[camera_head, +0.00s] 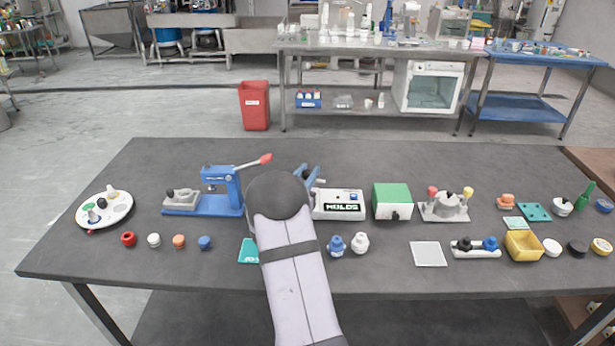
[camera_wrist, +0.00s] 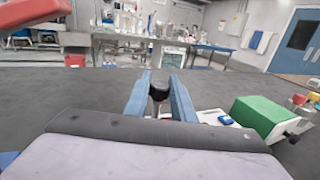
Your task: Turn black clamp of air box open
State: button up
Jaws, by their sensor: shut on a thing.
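A white box with a green lid (camera_head: 392,196) stands right of the middle of the table, with a small black clamp (camera_head: 395,215) low on its front. In the wrist view the green-lidded box (camera_wrist: 265,115) is at the right, and its black clamp (camera_wrist: 293,138) shows at its near corner. My gripper (camera_head: 309,174) has blue fingers and is left of the box, apart from it. In the wrist view my gripper (camera_wrist: 160,95) is shut on a dark, black-topped piece (camera_wrist: 159,88). What lies under this piece is hidden.
A white MOLDS box (camera_head: 340,205) stands between my gripper and the green-lidded box. A blue press with a red-tipped lever (camera_head: 222,195) stands to the left. A fixture with red and yellow knobs (camera_head: 444,206) is to the right. The table's back strip is clear.

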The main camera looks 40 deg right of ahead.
jog(key=shift+d+n+t+y+b, duration=0.1)
jog(key=shift+n+t+y+b, duration=0.45)
jog(key=shift+t+b, duration=0.3)
jog(key=shift+n+t+y+b, duration=0.3)
jog(key=shift+n+t, duration=0.15)
jog(key=shift+t, duration=0.2)
jog(key=o, duration=1.1)
jog(key=shift+r, duration=0.1)
jog(key=shift+c, duration=0.2)
jog(key=shift+a, duration=0.25)
jog(key=shift+b+v, duration=0.7)
jog(key=shift+v, duration=2.9)
jog(key=shift+d, duration=0.1)
